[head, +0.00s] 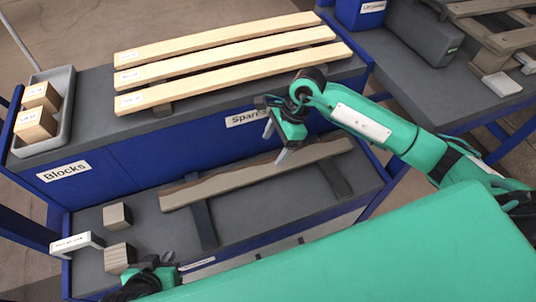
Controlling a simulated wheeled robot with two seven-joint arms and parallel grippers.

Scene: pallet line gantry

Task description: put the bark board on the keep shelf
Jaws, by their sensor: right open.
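A long grey-brown board with a wavy edge, which looks like the bark board (235,181), lies on two dark bearers on the lower shelf (275,209). My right gripper (275,142) is open and empty, pointing down above the middle of this board. In the picture its lower finger comes close to the board's far edge; I cannot tell any contact. My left gripper (150,280) shows only in part at the bottom left, its fingers not clear. No label reads as the keep shelf; the lower shelf's front label (197,265) is too small to read.
Three pale boards (225,60) lie on the upper deck, labelled Spares. A grey tray (60,115) with two wooden blocks stands at its left. A dark case (415,35) stands on the right table.

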